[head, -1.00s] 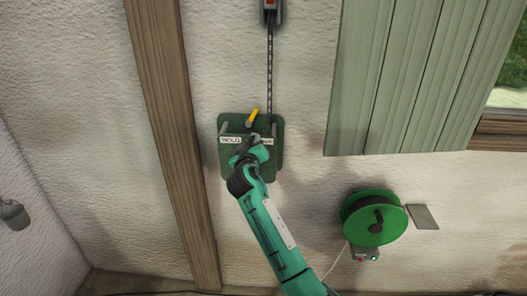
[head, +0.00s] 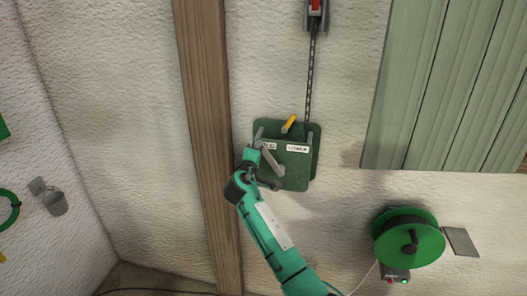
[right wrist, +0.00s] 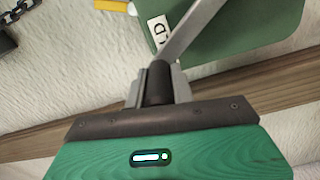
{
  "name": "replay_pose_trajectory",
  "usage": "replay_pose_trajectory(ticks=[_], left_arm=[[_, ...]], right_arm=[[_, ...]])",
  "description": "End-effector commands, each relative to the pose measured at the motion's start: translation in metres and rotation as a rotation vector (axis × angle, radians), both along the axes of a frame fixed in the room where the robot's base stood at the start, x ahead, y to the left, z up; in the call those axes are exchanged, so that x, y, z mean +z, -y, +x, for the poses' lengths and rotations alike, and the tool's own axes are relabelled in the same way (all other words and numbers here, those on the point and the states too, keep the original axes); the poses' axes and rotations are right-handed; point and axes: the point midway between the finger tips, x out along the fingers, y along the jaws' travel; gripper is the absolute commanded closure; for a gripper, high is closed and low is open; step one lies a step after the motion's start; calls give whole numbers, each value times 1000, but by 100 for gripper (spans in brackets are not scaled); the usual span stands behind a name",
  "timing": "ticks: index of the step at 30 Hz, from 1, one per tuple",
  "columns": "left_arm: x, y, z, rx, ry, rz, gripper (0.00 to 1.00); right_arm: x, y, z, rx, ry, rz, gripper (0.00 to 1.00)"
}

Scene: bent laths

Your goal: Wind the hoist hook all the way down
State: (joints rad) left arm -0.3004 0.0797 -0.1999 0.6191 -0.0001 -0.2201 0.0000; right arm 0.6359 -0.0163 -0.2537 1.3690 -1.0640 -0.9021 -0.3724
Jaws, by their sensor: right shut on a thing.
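The green hoist plate (head: 298,178) is on the wall, with a yellow lever (head: 289,123) leaning to the right at its top. Two white labels are on it; the right label (head: 298,149) seems to read "LOWER". A grey crank arm (head: 272,162) slants up and left across the plate. My right gripper (head: 254,152) is at its left end, shut on the dark crank handle (right wrist: 158,82). A chain (head: 310,80) runs from the plate up to a grey and red block (head: 315,10), cut by the top edge. I cannot make out the hook. My left gripper is out of view.
A wooden post (head: 208,130) stands just left of the plate. A green reel (head: 408,243) with a black knob is on the wall at lower right. Green boards (head: 440,90) cover the upper right. A grey bucket-like thing (head: 55,203) hangs at left.

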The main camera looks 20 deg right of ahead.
Motion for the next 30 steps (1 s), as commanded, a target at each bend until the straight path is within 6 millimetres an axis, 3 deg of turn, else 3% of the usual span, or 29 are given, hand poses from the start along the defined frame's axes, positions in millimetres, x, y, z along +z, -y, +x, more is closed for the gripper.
replay_pose_trajectory(ticks=[23,24,27,30], left_arm=[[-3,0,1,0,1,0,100],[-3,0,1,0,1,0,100],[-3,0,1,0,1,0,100],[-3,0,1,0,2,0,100]], right_arm=[[-9,-10,6,1,-58,-96,100],[-9,-10,6,1,-58,-96,74],[-9,-9,6,1,-59,-94,54],[-9,-9,5,1,-59,-94,54]])
